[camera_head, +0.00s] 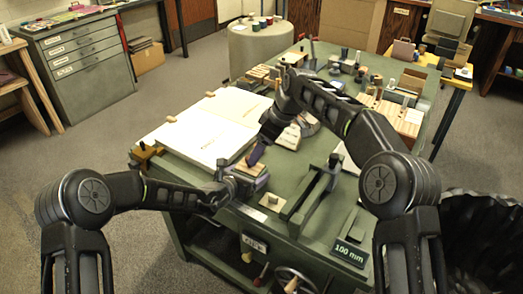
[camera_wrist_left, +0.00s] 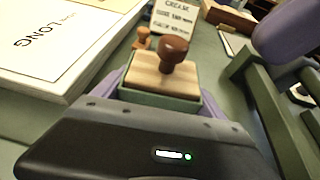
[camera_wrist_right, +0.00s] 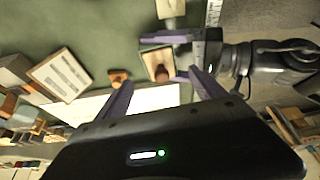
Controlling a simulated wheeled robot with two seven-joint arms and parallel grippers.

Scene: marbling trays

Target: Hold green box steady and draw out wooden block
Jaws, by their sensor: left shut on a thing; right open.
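The green box (camera_wrist_left: 150,98) is a small open-topped box. The wooden block (camera_wrist_left: 150,76) sits in it, its pale top just above the rim, with a dark brown round knob (camera_wrist_left: 173,51) standing on top. My left gripper (camera_head: 247,183) is shut on the green box, its purple fingers along two opposite sides. My right gripper (camera_head: 258,153) is open and empty, pointing down near the block. In the right wrist view the block (camera_wrist_right: 153,58) and knob lie beyond the gap between its fingers (camera_wrist_right: 165,92), not touched as far as I can tell.
White lettered boards (camera_head: 215,125) lie beside the box on the green table. A small stamp-like wooden piece (camera_wrist_left: 143,38) stands behind it. A green upright frame (camera_head: 315,195) rises to the right. A flat wooden square (camera_head: 272,202) lies near the front edge.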

